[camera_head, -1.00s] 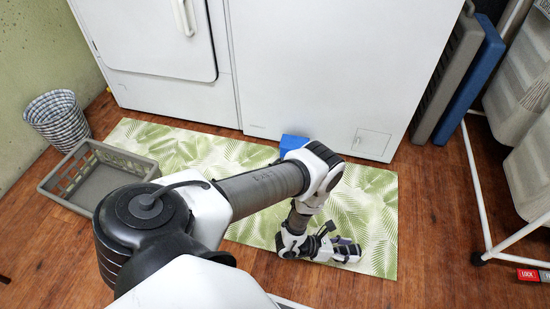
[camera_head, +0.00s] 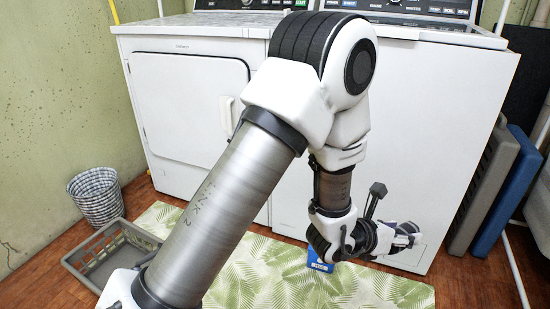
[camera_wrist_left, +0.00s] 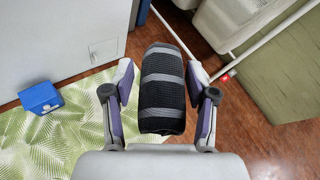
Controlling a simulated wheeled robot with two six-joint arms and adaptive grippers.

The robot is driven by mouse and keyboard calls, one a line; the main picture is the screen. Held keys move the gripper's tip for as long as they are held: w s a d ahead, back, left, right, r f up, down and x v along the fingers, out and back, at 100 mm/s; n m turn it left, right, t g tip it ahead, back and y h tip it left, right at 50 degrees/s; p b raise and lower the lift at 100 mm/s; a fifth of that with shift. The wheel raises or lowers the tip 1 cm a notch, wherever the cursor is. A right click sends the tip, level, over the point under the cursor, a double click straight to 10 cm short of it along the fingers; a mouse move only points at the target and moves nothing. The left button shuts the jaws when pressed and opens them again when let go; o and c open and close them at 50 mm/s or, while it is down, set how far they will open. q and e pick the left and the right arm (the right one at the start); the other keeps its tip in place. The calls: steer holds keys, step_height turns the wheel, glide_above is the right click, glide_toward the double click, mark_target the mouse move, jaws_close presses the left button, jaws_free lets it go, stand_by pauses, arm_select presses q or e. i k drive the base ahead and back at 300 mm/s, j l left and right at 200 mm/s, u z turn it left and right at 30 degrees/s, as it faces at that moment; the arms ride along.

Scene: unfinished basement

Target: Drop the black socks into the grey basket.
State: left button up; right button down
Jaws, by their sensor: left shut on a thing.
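The black socks (camera_wrist_left: 162,90), a rolled bundle with grey stripes, are between the two fingers of my left gripper in the left wrist view. My left gripper (camera_head: 408,236) is shut on them, above the right part of the leafy mat in the head view. The socks cannot be made out clearly there. The grey basket (camera_head: 92,243) is a low, open tray with slotted walls on the floor at the lower left, far to the left of the gripper. No contents show in its visible part; my arm is close to its right side. My right gripper is not in view.
A checked round bin (camera_head: 97,197) stands behind the basket by the green wall. Two white machines (camera_head: 190,110) fill the back. Grey and blue panels (camera_head: 505,190) lean at the right.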

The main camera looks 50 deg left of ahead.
mark_target(108, 282)
steer(key=u, duration=2.85)
